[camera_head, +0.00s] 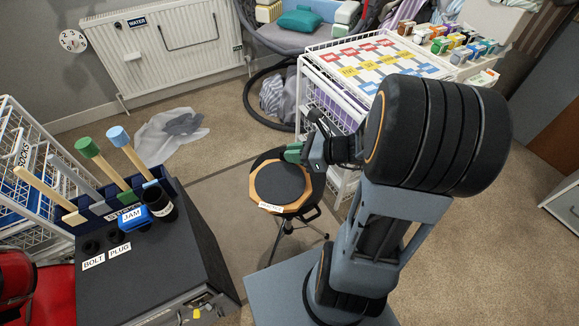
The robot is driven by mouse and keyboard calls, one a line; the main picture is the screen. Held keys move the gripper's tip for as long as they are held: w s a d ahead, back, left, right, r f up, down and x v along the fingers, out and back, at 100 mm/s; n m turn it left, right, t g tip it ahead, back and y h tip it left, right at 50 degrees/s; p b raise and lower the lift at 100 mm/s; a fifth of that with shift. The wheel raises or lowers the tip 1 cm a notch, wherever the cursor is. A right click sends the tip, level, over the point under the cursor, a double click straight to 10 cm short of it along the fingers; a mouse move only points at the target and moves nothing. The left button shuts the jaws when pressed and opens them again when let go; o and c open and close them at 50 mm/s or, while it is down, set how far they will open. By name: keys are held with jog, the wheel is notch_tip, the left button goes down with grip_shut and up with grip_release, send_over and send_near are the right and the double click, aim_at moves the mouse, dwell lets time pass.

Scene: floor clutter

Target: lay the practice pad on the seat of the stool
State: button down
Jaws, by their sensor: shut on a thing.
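The practice pad (280,186) is an eight-sided board with a pale wood rim, a dark grey middle and a small white label on its near edge. My gripper (303,158), with a green part at its tip, is shut at the pad's far right edge. The pad lies roughly flat over the black stool (268,157). Parts of the dark round seat show behind the pad and at its right, and thin legs show below. The pad hides most of the seat. I cannot tell whether the pad touches it or is held just above.
A black cabinet (160,270) with upright handles, a JAM box and a dark cup stands at left. A white wire trolley (318,75) with a coloured chart stands behind my arm. A plastic bag (160,145) lies on the carpet. Open carpet lies at right.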

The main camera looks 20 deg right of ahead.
jog(key=w+d+f+b, duration=0.1)
jog(key=w+d+f, duration=0.1)
jog(key=w+f, duration=0.1)
jog(key=w+d+f+b, duration=0.2)
jog(key=w+f, duration=0.1)
jog(key=w, duration=0.1)
jog(key=w+d+f+b, duration=0.2)
jog(key=w, duration=0.1)
jog(key=shift+w+f, duration=0.35)
jog(key=shift+f, duration=0.05)
jog(key=shift+w+d+f+b, duration=0.2)
jog(key=shift+f+b, duration=0.35)
jog(key=shift+f, duration=0.4)
jog(key=shift+w+d+f+b, duration=0.15)
jog(key=shift+f+b, duration=0.35)
jog(key=shift+f, duration=0.45)
jog(key=shift+a+f, duration=0.1)
jog(key=shift+f, duration=0.05)
jog(key=c, duration=1.1)
grip_release()
jog(key=shift+c, duration=0.2)
